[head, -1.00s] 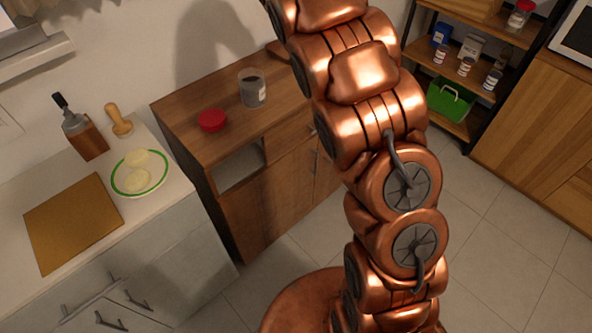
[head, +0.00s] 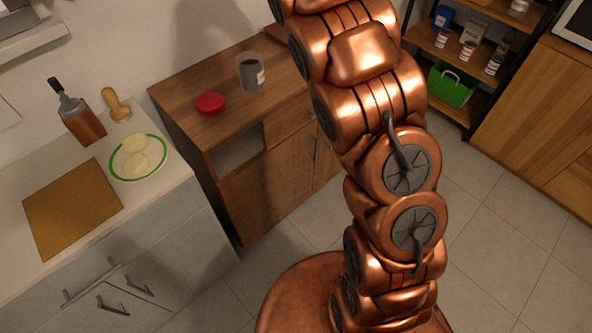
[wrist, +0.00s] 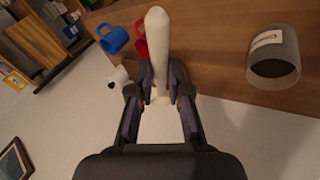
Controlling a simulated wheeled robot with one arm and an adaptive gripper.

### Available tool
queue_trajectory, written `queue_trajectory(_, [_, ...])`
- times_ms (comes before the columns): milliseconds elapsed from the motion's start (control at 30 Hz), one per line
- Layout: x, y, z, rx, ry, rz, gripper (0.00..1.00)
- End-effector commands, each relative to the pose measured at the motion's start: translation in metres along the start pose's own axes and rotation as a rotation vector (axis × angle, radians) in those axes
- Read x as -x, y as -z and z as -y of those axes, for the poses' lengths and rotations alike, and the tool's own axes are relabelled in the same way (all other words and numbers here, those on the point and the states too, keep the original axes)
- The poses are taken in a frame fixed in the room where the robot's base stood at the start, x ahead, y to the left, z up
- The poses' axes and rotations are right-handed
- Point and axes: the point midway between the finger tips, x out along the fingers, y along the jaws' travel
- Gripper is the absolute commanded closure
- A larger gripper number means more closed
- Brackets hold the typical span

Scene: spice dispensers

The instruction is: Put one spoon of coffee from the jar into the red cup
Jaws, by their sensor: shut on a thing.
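A clear open jar (head: 251,75) with a pale label and dark contents stands on the brown wooden cabinet. It also shows at the right of the wrist view (wrist: 274,70). In the wrist view, my gripper (wrist: 160,84) is shut on a long cream spoon (wrist: 155,45) with a rounded end. The spoon is apart from the jar, to its left in that view. The red cup (wrist: 140,38) is partly hidden behind the spoon. I cannot tell whether the spoon carries any coffee. My gripper is not visible in the head view.
A red lid (head: 210,103) lies on the cabinet (head: 185,87) near the jar. A blue cup (wrist: 112,39) is beside the red cup. A counter at left holds a cutting board (head: 72,210) and a green-rimmed plate (head: 153,173). A shelf with several small jars stands at right.

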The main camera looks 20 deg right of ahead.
Motion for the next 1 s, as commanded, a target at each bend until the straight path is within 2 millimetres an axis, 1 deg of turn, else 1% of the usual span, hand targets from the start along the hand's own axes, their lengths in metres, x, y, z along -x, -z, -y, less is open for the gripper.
queue_trajectory(1000, [-0.035,-0.009,0.02,0.001,0.0,0.0,1.0])
